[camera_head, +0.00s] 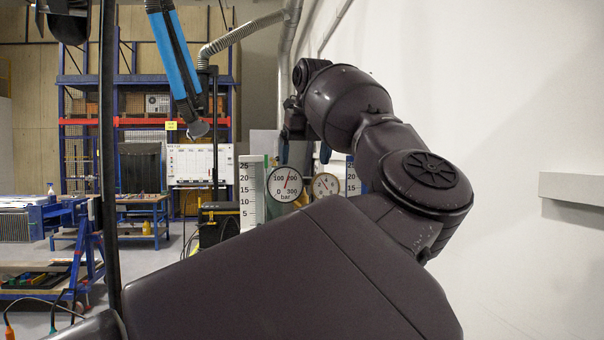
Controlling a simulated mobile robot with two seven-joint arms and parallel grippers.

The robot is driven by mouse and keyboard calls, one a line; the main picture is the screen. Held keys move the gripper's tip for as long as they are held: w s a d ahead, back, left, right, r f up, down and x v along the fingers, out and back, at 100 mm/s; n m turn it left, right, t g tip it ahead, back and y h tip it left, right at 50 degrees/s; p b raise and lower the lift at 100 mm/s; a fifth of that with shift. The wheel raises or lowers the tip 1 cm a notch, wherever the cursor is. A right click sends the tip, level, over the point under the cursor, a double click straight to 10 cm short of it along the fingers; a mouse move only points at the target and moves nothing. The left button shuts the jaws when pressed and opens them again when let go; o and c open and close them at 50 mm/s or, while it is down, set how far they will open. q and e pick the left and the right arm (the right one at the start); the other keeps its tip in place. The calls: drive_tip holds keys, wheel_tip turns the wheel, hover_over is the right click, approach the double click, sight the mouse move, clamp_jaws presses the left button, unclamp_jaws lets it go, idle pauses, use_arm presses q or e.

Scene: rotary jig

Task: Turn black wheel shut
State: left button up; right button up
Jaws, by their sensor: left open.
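No black wheel can be made out; my own dark arm covers the middle of the view and hides much of the jig area. My left gripper (304,151) is at the far end of this arm, partly hidden behind the wrist. Its blue-tipped fingers point down and are apart, with nothing seen between them. It shows above the round dials of the jig; how near it is to them I cannot tell. A white pressure dial (285,184) marked in bar and a second dial (326,185) show just behind my arm. My right gripper is not in view.
A white scale (251,191) stands left of the dials, and another scale (352,179) right of them. A white wall (500,120) with a ledge (572,189) runs along the right. A blue workbench (40,215) and shelving stand at the left, with open floor between.

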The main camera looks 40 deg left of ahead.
use_arm(q)
drive_tip(key=shift+p+x, duration=0.3)
drive_tip(key=shift+x, duration=2.05)
drive_tip(key=shift+c, duration=0.3)
drive_tip(key=c, duration=0.9)
